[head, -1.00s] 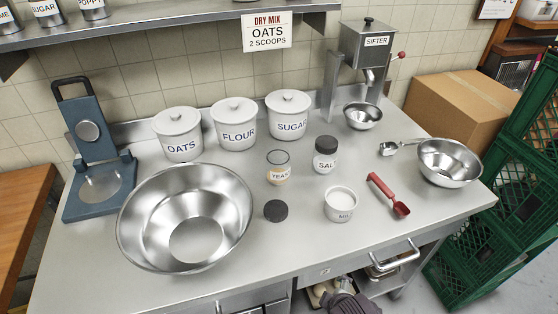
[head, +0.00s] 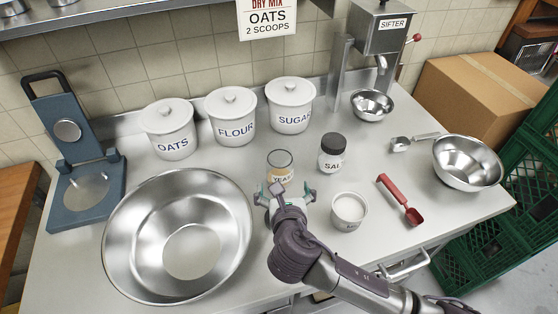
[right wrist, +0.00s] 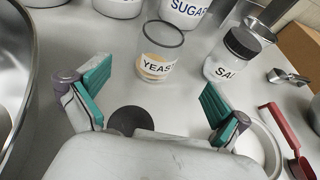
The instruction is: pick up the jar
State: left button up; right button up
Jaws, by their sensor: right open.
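The yeast jar (head: 281,166) is a clear open glass with a little tan content and a YEAST label. It stands upright on the steel counter and also shows in the right wrist view (right wrist: 160,50). The salt jar (head: 332,154) stands to its right with a dark lid on, and shows in the right wrist view (right wrist: 230,57). My right gripper (head: 285,191) is open and empty, in front of the yeast jar, its green-padded fingers spread toward it. A loose dark lid (right wrist: 128,119) lies on the counter below the gripper, partly hidden. My left gripper is in no view.
A large steel bowl (head: 125,235) is close on the left. A white ramekin (head: 348,211) and red scoop (head: 400,199) lie to the right. Lidded oats (head: 169,130), flour (head: 231,117) and sugar (head: 290,105) canisters stand behind. A small bowl (head: 468,163) is far right.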

aim_at(281, 172)
jog(key=x, duration=0.7)
jog(key=shift+w, duration=0.15)
jog(key=shift+w+a+f+p, duration=0.1)
jog(key=shift+w+f+p, duration=0.05)
jog(key=shift+w+p, duration=0.35)
jog(key=x, duration=0.4)
jog(key=shift+w+f, duration=0.1)
jog(key=shift+f, duration=0.05)
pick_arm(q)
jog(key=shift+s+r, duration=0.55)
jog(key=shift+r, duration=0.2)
pick_arm(e)
jog(key=shift+c, duration=0.3)
jog(key=shift+c, duration=1.3)
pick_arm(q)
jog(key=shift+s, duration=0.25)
pick_arm(e)
jog(key=c, duration=0.9)
